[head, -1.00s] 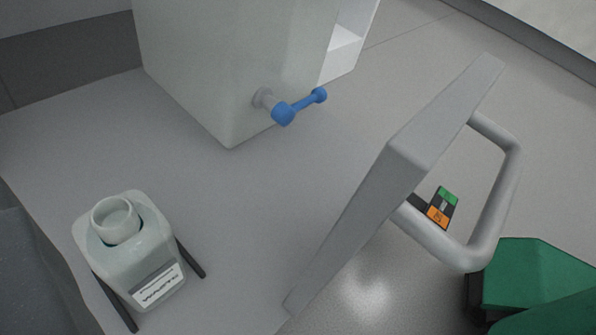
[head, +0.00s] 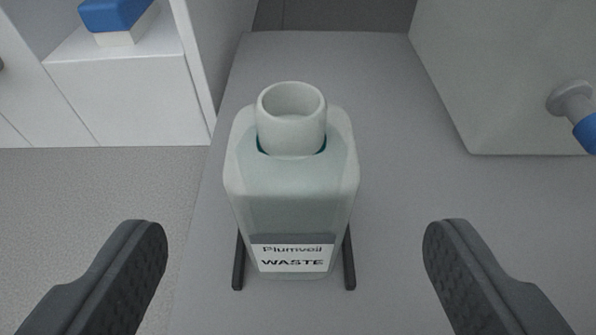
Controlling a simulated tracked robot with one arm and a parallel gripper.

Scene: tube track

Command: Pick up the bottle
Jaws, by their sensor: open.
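The bottle (head: 291,195) stands upright in the middle of the head view. It is pale grey-green and squarish, with an open round neck and a label reading "Plumveil WASTE". Two thin dark rails lie on either side of its base. My gripper (head: 295,245) is open and empty, with one dark ridged finger at the lower left and one at the lower right. The bottle lies between the two fingers in the picture, with a wide gap to each. Neither finger touches it.
The bottle stands on a grey surface (head: 400,220). A white box-like body (head: 510,70) with a blue-ended knob (head: 585,133) is at the upper right. A white cabinet (head: 130,90) with a blue-topped item (head: 115,15) is at the upper left. Speckled floor (head: 100,190) shows at left.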

